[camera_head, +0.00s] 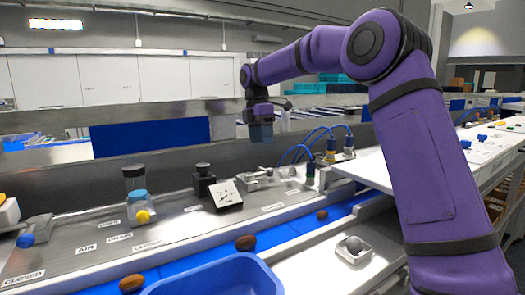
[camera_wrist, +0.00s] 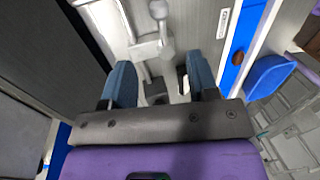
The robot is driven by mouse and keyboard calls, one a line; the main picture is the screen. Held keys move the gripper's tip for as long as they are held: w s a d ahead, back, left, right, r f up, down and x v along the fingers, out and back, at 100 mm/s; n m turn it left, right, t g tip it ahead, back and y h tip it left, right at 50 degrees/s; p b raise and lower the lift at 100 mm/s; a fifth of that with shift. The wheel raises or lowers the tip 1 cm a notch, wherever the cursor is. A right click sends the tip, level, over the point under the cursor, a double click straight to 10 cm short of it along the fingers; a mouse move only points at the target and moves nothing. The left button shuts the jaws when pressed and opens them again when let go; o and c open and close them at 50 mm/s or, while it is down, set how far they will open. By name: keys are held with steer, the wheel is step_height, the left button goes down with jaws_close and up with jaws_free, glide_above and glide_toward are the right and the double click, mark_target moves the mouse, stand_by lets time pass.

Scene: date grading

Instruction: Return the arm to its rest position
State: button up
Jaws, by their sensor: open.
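My purple arm rises at the right of the head view and bends over to the left. My gripper (camera_head: 261,132) hangs from its end, pointing down, in the air above the metal panel. In the wrist view the two blue fingers of my gripper (camera_wrist: 160,82) stand wide apart with nothing between them. Beyond them are a grey metal fitting (camera_wrist: 152,45) and the panel surface. The gripper touches nothing that I can see.
A blue conveyor (camera_head: 285,232) carries several brown dates, one a date (camera_head: 245,243) near the middle. A blue bin (camera_head: 215,278) stands at the front. A small white tray (camera_head: 354,250) holds a grey item. Knobs, a gauge block (camera_head: 225,194) and blue hoses line the panel.

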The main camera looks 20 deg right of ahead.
steer(key=shift+r, duration=0.4)
steer(key=s+r+m+t, duration=0.25)
steer(key=s+m, duration=0.25)
steer(key=s, duration=0.5)
steer(key=s+r+m+t, duration=0.1)
steer(key=s+r+m, duration=0.3)
steer(key=s, duration=0.7)
steer(key=s+d+f+m+t, duration=0.1)
steer(key=s+f+m, duration=0.4)
steer(key=s, duration=0.5)
steer(key=s+d+f+m+t, duration=0.2)
steer(key=s+m, duration=0.4)
steer(key=s, duration=0.5)
step_height(320, 180, down, 3)
steer(key=shift+s+r+t, duration=0.15)
steer(key=shift+s+t, duration=0.05)
steer(key=shift+t, duration=0.35)
